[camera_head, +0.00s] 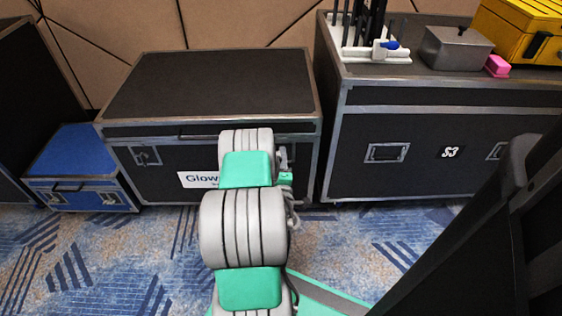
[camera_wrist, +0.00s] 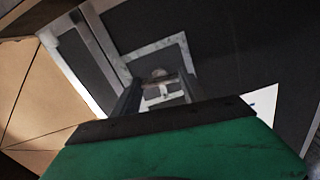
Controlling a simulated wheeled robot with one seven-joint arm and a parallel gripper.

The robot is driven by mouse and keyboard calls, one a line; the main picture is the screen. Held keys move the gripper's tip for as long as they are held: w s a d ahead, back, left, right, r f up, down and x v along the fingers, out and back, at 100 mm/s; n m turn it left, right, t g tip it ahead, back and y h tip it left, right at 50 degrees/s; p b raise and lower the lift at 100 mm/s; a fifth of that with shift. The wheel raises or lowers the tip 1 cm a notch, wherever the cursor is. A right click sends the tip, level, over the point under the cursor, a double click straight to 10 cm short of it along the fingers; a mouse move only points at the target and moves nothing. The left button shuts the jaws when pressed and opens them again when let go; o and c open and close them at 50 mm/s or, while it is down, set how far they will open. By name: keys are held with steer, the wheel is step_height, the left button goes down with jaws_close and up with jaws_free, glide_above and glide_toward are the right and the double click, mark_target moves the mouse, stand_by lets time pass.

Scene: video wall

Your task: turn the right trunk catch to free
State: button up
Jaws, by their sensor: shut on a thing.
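The black trunk (camera_head: 210,85) with metal edges stands on the carpet left of centre in the head view, lid down. Its left catch (camera_head: 147,155) shows on the front, in a metal-framed recess. My arm covers the right catch and most of my gripper in that view. In the wrist view my gripper (camera_wrist: 157,95) is at the right catch (camera_wrist: 160,88), in front of its metal-framed recess (camera_wrist: 155,55). The two dark fingers are shut on the small pale metal catch. I cannot tell how far the catch is turned.
A taller black case (camera_head: 430,135) stands close on the right, with a grey box (camera_head: 456,48), a pink block (camera_head: 498,66) and a yellow case (camera_head: 520,30) on top. A blue box (camera_head: 80,165) stands left. Patterned carpet in front is clear.

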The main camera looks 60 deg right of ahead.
steer(key=shift+n, duration=0.8)
steer(key=o, duration=1.4)
steer(key=shift+a, duration=0.1)
steer(key=shift+b+v, duration=0.35)
steer(key=shift+v, duration=3.55)
